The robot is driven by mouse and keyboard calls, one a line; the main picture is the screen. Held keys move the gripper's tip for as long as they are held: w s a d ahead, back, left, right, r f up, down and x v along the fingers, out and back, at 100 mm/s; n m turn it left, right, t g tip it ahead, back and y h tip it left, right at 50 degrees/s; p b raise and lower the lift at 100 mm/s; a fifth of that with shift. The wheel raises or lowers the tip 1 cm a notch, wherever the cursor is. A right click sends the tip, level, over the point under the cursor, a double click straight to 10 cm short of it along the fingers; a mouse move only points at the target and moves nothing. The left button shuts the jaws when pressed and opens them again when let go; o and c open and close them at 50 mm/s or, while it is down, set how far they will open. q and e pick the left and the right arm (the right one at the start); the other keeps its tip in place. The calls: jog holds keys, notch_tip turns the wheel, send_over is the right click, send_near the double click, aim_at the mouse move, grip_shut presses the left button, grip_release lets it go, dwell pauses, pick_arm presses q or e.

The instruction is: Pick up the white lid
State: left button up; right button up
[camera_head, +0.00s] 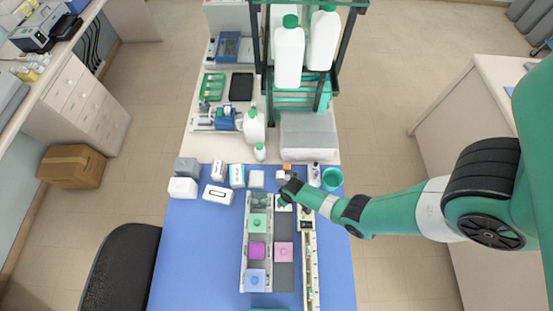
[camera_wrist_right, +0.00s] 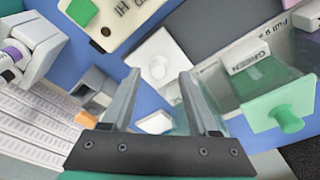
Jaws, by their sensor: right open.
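The white lid (camera_wrist_right: 165,52) with its round knob shows in the right wrist view, beyond and between my fingertips. In the head view the white lid (camera_head: 285,208) lies at the far end of the right row of staining jars, partly covered by my gripper. My right gripper (camera_head: 284,200) is just above or beside it; I cannot tell the exact gap. In the wrist view the right gripper (camera_wrist_right: 160,74) is open, with its two grey fingers apart and nothing clearly held. My left gripper is not in view.
A jar with a green lid (camera_wrist_right: 280,106) stands close on the right in the wrist view. Magenta (camera_head: 257,250), blue (camera_head: 256,279) and pink (camera_head: 284,252) lids are nearer the front. Boxes (camera_head: 217,195) stand left, and a teal cup (camera_head: 332,179) right.

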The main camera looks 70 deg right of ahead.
jog(key=shift+d+f+b, duration=0.15)
jog(key=shift+f+b, duration=0.15)
jog(key=shift+f, duration=0.5)
jog(key=shift+r, duration=0.1)
grip_shut()
